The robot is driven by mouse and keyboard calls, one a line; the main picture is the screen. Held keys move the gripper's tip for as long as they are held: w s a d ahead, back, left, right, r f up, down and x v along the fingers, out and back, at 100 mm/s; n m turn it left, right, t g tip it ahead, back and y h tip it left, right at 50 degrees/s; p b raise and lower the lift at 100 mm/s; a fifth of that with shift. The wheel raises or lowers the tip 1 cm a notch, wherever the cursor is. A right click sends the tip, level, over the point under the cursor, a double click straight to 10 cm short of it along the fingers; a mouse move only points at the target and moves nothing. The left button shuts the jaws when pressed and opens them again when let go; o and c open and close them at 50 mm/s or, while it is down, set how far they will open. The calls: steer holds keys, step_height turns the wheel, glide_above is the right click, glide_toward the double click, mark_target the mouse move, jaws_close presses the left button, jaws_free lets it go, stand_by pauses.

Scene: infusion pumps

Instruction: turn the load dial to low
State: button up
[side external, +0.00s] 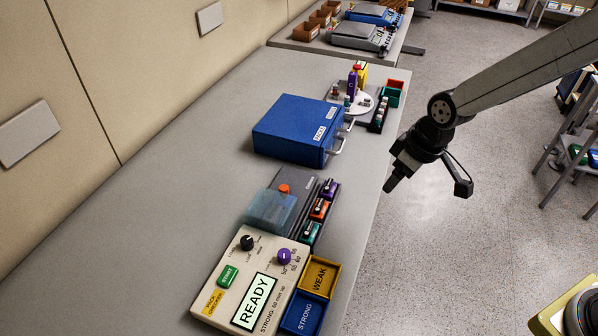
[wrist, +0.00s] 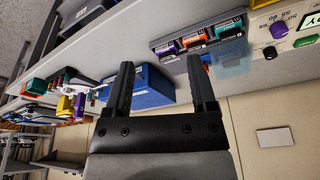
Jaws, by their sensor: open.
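The pump checker panel (side external: 215,290) lies at the near end of the table, with a lit READY screen (side external: 257,302). A black dial (side external: 247,242), ringed by small lettering and likely the load dial, is on its upper left. Its setting is too small to read. A purple dial (side external: 284,257) with numbers around it sits to its right. In the wrist view the black dial (wrist: 270,52) and purple dial (wrist: 277,27) show at the upper right. My gripper (side external: 389,187) is open and empty, off the table's right edge, apart from the panel. Its two fingers (wrist: 160,78) stand apart in the wrist view.
A clear-blue cover (side external: 270,210) and a rack of coloured modules (side external: 320,209) stand beyond the panel. WEAK (side external: 319,274) and STRONG (side external: 304,312) trays sit right of it. A blue drawer box (side external: 296,130) stands farther back. The table's left side is clear.

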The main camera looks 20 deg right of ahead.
steer(key=w+a+f+n+y, duration=0.1)
steer(key=w+a+n, duration=0.1)
steer(key=a, duration=0.5)
steer(key=w+a+f+n, duration=0.1)
steer(key=w+a+n, duration=0.15)
steer(key=a, duration=0.45)
steer(key=n+g+y, duration=0.1)
steer(key=n+y, duration=0.1)
steer(key=n, duration=0.2)
glide_toward(247, 240)
steer(key=a+f, duration=0.1)
steer(key=shift+w+f+m, duration=0.1)
steer(key=shift+f+m, duration=0.05)
steer(key=shift+m, duration=0.1)
steer(key=shift+f, duration=0.1)
steer(key=shift+x, duration=3.8)
steer(key=shift+d, duration=0.1)
jaws_close()
